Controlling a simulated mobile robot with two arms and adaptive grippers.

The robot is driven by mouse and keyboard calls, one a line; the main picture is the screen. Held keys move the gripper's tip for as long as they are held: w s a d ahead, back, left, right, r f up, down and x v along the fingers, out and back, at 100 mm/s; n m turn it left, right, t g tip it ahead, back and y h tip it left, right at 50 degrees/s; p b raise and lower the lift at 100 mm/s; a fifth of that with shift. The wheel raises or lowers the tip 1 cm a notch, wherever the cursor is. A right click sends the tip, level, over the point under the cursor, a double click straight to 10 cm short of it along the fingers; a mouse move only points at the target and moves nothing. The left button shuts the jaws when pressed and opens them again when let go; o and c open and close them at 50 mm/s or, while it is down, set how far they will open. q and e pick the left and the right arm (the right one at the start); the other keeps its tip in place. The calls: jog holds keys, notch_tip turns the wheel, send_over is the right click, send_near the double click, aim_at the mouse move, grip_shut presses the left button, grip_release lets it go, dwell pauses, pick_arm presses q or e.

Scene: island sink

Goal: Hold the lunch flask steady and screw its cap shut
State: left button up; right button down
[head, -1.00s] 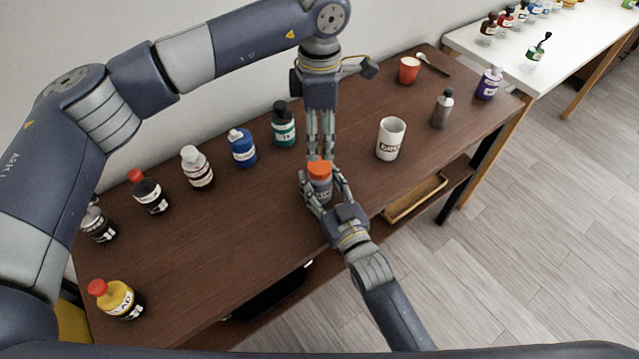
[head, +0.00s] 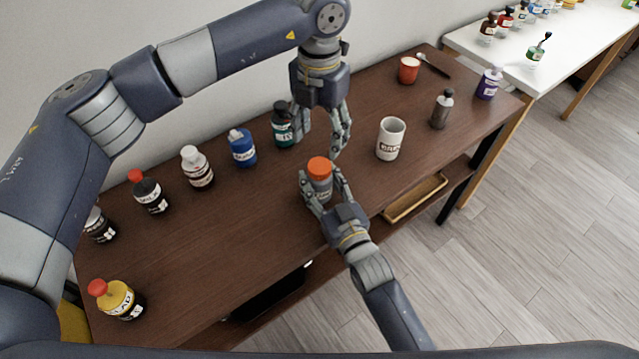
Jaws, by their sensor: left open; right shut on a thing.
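The lunch flask (head: 319,184) is a grey container standing upright on the brown table. Its orange cap (head: 319,167) sits on top; I cannot tell how tightly it is screwed. My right gripper (head: 323,190) is shut around the flask's body from the front side. My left gripper (head: 322,145) points down above and just behind the cap, its fingers spread open and empty, apart from the cap.
A teal bottle (head: 283,127) stands close to my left gripper, with a blue bottle (head: 242,148) and several others leftward. A white mug (head: 391,139), grey bottle (head: 441,109) and red cup (head: 409,70) stand to the right.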

aim_at(320, 165)
pick_arm(q)
jog(key=shift+f, duration=4)
jog(key=c, duration=1.1)
jog(key=m, duration=0.5)
jog(key=o, duration=1.2)
jog(key=shift+r, duration=2.3)
